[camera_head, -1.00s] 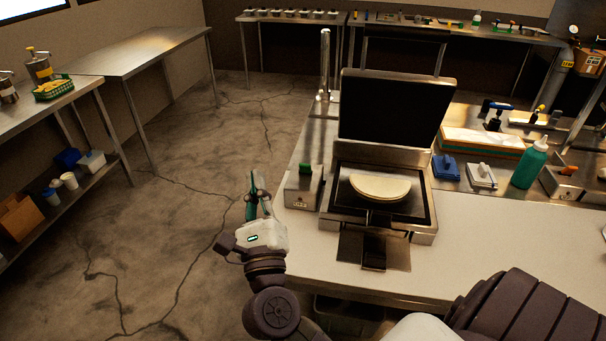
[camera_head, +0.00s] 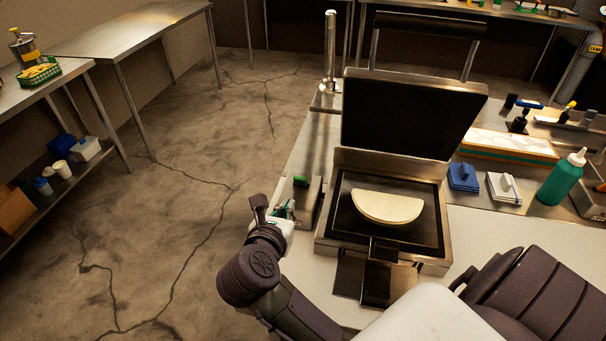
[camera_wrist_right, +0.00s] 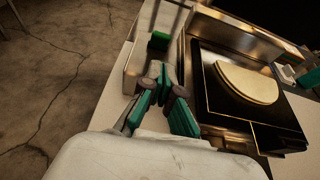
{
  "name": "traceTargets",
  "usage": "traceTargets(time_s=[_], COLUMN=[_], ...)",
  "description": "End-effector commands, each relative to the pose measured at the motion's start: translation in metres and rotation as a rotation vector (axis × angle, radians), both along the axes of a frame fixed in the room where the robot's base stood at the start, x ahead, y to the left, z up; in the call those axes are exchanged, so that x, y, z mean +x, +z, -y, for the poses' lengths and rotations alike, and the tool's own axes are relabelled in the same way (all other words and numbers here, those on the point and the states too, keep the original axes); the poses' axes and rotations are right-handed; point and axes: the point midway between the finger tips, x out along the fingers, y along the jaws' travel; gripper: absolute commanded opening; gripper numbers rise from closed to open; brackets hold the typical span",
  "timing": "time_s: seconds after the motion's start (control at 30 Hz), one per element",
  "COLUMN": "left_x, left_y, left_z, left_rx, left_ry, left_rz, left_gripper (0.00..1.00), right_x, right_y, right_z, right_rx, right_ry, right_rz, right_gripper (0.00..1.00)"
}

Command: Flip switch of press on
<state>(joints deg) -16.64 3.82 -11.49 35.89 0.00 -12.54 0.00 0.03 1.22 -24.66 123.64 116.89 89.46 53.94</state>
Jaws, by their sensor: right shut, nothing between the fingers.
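The press (camera_head: 430,225) stands on the white table with its dark lid (camera_head: 405,118) raised. A metal switch box (camera_head: 310,205) stands at its left side, with a green switch (camera_head: 300,181) on top. The switch also shows in the right wrist view (camera_wrist_right: 158,41), with the box (camera_wrist_right: 138,68) below it. My right gripper (camera_head: 288,208) is shut and empty beside the box. In the right wrist view, its green and grey fingers (camera_wrist_right: 160,74) point toward the switch, with a small apparent gap between. My left gripper is not in view.
A folded tortilla (camera_head: 388,207) lies on the press plate. Cracked open floor (camera_head: 190,200) lies left of the table.

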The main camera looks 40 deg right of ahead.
Motion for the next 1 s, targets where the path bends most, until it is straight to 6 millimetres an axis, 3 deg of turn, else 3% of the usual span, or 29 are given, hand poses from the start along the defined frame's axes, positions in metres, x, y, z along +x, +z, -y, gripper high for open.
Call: traceTargets(time_s=[0.47,1.0], left_x=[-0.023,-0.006], left_y=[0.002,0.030], left_z=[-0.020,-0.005], left_rx=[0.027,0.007], left_ry=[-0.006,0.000], left_rz=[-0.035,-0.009], left_gripper=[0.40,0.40], right_x=[0.004,0.055], right_y=[-0.002,-0.032], right_z=[0.004,0.064], right_rx=[-0.001,-0.002], right_ry=[-0.001,0.000], right_rz=[-0.004,-0.004], right_gripper=[0.00,0.00])
